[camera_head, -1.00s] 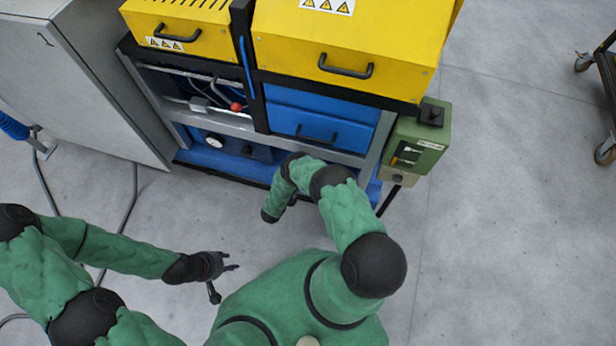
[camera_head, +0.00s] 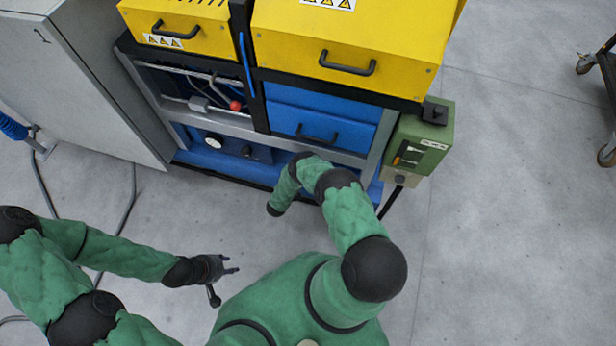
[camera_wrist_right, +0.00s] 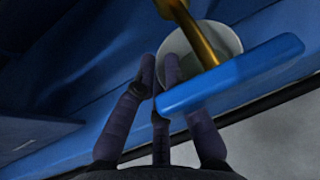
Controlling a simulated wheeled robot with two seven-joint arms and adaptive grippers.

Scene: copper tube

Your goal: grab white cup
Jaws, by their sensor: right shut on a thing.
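The white cup (camera_wrist_right: 229,47) shows in the right wrist view near the top, round and open, partly covered by a brass-coloured tube (camera_wrist_right: 196,30) and a blue bar (camera_wrist_right: 232,78). My right gripper (camera_wrist_right: 161,68) is shut on the cup, with its dark fingertips at the cup's left side. In the head view the cup and my right gripper are hidden by my right arm. My left gripper (camera_head: 227,283) is open and empty above the floor at the lower left.
A machine with yellow covers (camera_head: 345,40) and a blue drawer front (camera_head: 320,115) stands ahead. A green control box (camera_head: 424,142) is on its right corner. A grey cabinet (camera_head: 85,85) is at left, a cart (camera_head: 606,150) at right. The floor (camera_head: 500,230) between is clear.

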